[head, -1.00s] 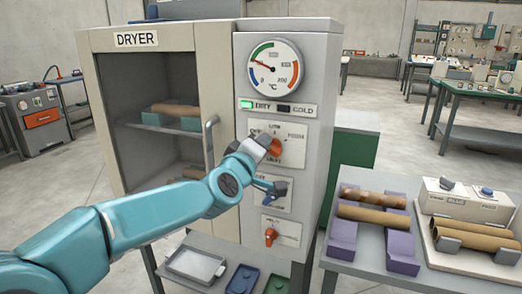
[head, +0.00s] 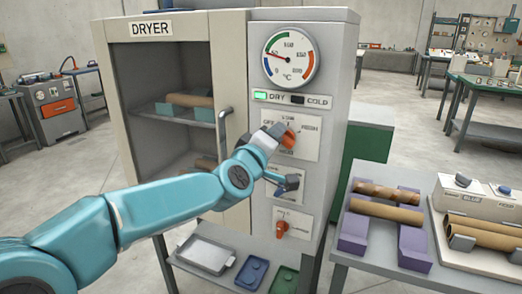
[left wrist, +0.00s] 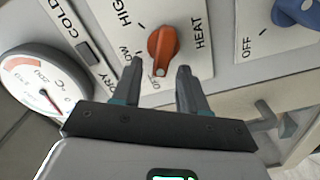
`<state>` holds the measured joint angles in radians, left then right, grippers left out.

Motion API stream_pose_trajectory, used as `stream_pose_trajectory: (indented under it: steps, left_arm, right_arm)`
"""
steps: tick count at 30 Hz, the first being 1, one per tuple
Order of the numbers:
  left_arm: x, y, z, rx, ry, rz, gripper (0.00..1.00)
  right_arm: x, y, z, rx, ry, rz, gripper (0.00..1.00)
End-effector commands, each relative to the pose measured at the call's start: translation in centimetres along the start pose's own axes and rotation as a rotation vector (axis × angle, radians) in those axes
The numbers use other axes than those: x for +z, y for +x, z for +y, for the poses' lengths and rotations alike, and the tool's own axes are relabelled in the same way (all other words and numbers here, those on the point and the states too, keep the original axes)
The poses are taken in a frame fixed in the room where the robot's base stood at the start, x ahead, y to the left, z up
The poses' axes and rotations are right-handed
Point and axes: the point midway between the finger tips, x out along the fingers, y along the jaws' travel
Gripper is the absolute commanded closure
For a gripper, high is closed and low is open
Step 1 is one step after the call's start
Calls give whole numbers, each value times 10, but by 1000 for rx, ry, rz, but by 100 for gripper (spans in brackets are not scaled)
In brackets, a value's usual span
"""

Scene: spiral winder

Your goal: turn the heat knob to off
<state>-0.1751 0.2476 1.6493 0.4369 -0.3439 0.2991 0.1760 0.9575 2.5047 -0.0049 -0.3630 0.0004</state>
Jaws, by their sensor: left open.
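The heat knob (head: 289,138) is orange and sits on the upper label plate of the dryer front. In the left wrist view the heat knob (left wrist: 162,46) has its narrow lower end beside the OFF label (left wrist: 158,82). My left gripper (left wrist: 159,66) is open, its two fingers on either side of the knob's lower end in the picture; no contact shows. In the head view my left gripper (head: 274,133) is at the knob's left and partly covers the plate. My right gripper is in neither view.
Below are a blue knob (head: 291,182) and a lower orange knob (head: 282,228). The gauge (head: 290,55) is above. A glass door with a handle (head: 224,130) is left. A table with tubes on purple holders (head: 353,232) stands right.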

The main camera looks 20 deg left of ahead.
Motion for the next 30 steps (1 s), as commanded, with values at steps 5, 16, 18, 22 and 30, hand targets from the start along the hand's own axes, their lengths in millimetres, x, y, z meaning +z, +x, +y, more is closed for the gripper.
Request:
stream_pose_trajectory:
  steps: [5, 16, 18, 22, 30]
  left_arm:
    - [0, -40, 1, 4, -1, 1, 57]
    - [-1, -130, 1, 3, -1, 0, 57]
    - [-1, -141, 2, 3, -2, 0, 57]
    - [0, -152, 1, 1, -1, 0, 57]
    - [0, -154, 0, 1, -1, 0, 57]
  right_arm:
    - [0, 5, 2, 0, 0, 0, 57]
    - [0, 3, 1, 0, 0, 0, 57]
    - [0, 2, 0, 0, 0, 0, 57]
    - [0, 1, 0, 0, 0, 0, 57]
    - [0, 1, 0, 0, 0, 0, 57]
